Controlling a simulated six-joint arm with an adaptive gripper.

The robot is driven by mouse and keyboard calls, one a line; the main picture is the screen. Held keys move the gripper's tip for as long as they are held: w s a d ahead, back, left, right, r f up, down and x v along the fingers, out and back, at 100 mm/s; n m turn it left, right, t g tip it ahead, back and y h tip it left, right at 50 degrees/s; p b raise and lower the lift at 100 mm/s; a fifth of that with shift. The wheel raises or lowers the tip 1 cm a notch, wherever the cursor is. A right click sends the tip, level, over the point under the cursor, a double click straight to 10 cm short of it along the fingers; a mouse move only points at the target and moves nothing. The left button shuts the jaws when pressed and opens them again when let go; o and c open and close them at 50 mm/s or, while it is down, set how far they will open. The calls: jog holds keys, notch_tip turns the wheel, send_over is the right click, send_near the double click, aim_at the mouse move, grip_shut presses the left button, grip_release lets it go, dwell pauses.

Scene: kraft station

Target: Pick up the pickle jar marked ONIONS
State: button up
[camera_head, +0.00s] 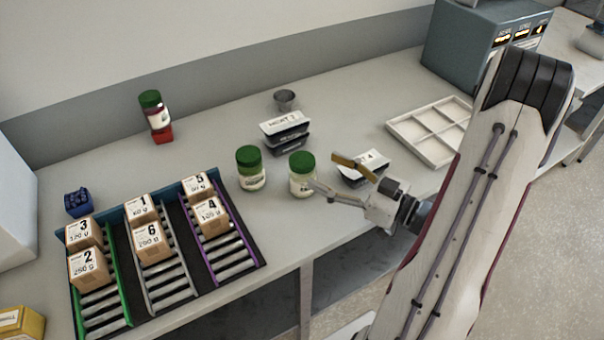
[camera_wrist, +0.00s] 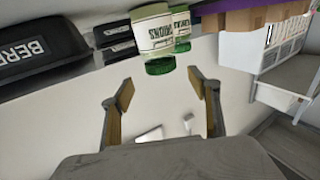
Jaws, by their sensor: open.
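The jar marked ONIONS (camera_wrist: 153,40) shows upside down in the wrist view, its label facing me and its green end toward my fingers. It appears to be the right-hand of two green-lidded jars (camera_head: 302,180) in the head view, upright on the bench. The other jar (camera_head: 252,175) stands to its left and shows partly behind it in the wrist view (camera_wrist: 181,22); its label is not readable. My gripper (camera_head: 327,172) is open and empty, just right of the right-hand jar. In the wrist view its fingertips (camera_wrist: 161,78) are spread, with the jar beyond them.
A black labelled tray (camera_head: 362,168) lies close behind my gripper. Stacked black trays (camera_head: 285,130) and a metal cup (camera_head: 285,101) stand behind the jars. Numbered boxes (camera_head: 153,240) sit on roller lanes at left. A white divided tray (camera_head: 415,132) is at right.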

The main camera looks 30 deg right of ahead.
aim_at(293, 155)
jog(key=shift+x, duration=1.3)
jog(key=shift+w, duration=0.1)
jog(key=shift+x, duration=2.55)
jog(key=shift+a, duration=0.15)
grip_shut()
